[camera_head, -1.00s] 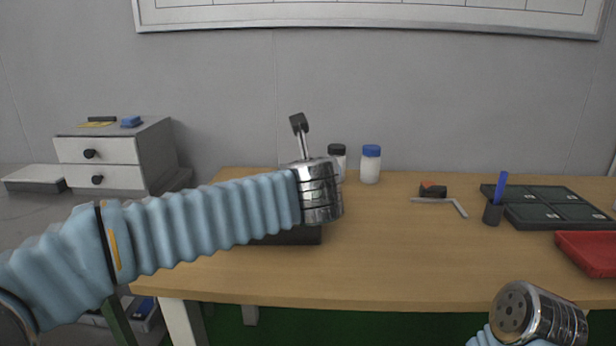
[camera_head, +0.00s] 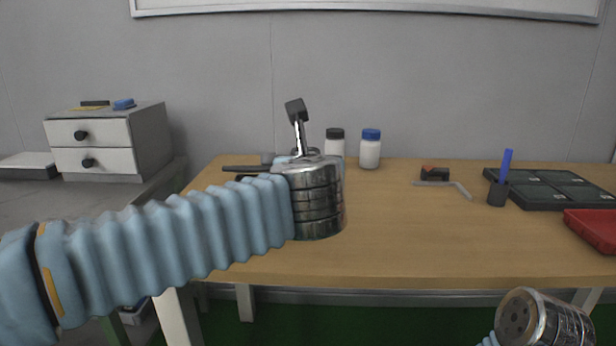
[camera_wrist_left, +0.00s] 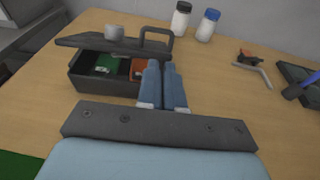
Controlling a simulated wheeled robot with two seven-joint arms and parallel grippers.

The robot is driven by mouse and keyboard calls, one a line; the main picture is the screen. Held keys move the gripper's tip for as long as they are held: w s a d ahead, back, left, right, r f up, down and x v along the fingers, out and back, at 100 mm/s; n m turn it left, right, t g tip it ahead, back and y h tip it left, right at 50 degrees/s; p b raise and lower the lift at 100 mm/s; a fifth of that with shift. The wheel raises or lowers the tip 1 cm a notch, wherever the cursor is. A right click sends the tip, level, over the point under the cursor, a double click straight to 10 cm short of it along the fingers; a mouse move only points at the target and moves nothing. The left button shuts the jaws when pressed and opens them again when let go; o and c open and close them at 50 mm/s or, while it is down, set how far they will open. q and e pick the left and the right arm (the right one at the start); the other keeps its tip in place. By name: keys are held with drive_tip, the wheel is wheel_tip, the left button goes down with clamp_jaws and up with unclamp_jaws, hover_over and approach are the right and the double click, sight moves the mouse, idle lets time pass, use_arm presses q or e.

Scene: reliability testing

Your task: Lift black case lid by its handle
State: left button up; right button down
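The black case (camera_wrist_left: 88,84) sits on the table in the left wrist view, its lid (camera_wrist_left: 85,42) raised and tilted above the body. Green and orange-red contents show inside. The dark arched handle (camera_wrist_left: 156,31) stands at the lid's right end. My left gripper (camera_wrist_left: 162,66) has its blue fingers close together at the handle's base and looks shut on it; the fingertip contact is partly hidden. In the head view the raised lid (camera_head: 242,168) sticks out behind my left arm, which hides the case and fingers. My right wrist is at the bottom right; its fingers are out of frame.
A black-capped bottle (camera_head: 335,142) and a blue-capped bottle (camera_head: 370,150) stand behind the case. The middle of the table (camera_head: 400,235) is clear.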

use_arm(q)
drive_tip(key=shift+w, duration=0.45)
clamp_jaws()
drive_tip(key=p+x, duration=0.1)
drive_tip(key=x, duration=0.8)
drive_tip(key=shift+s, duration=0.1)
use_arm(e)
drive_tip(key=shift+a+r, duration=0.15)
drive_tip(key=shift+r, duration=0.45)
